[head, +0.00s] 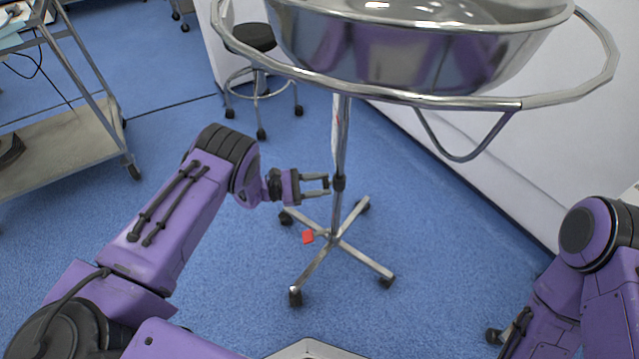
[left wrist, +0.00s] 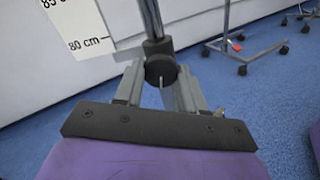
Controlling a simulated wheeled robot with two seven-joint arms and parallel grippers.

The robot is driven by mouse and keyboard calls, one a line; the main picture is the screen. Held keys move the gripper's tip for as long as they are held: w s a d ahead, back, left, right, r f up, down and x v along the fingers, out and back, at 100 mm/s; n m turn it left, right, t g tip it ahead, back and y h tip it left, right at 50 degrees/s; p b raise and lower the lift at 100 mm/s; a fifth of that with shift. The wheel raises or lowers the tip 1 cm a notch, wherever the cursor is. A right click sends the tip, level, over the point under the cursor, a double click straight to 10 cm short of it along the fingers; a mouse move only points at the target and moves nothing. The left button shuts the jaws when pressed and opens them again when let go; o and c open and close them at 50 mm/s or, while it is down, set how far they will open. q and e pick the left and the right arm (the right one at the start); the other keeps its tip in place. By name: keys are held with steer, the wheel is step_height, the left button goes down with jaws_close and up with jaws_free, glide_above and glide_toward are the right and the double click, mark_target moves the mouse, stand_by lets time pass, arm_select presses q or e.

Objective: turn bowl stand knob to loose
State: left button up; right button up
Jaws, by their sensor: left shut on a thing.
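The bowl stand (head: 340,140) is a chrome pole on a wheeled base, with a large ring holding a shiny metal bowl (head: 410,55) at the top. Its small dark knob (head: 338,183) sits partway up the pole. It also shows in the left wrist view (left wrist: 160,70), between the fingers. My left gripper (head: 324,187) reaches the pole from the left at knob height. It is shut on the knob, with one finger on each side in the left wrist view (left wrist: 158,82). My right arm is at the right edge; its gripper is not visible.
A black-topped stool (head: 252,38) stands behind the stand. A metal cart (head: 60,155) is at the left. A white wall (head: 470,190) runs along the right. A small red part (head: 308,237) is low by the stand's base. Blue floor is open around the base.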

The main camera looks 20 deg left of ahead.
arm_select(q)
steer(key=shift+n, duration=1)
steer(key=o, duration=1.1)
steer(key=shift+c, duration=0.2)
steer(key=shift+a, duration=0.1)
steer(key=p+v, duration=0.1)
steer(key=v, duration=0.9)
steer(key=shift+s+a+p, duration=0.15)
steer(key=shift+a+p, duration=0.05)
steer(key=shift+p, duration=0.2)
steer(key=shift+f, duration=0.1)
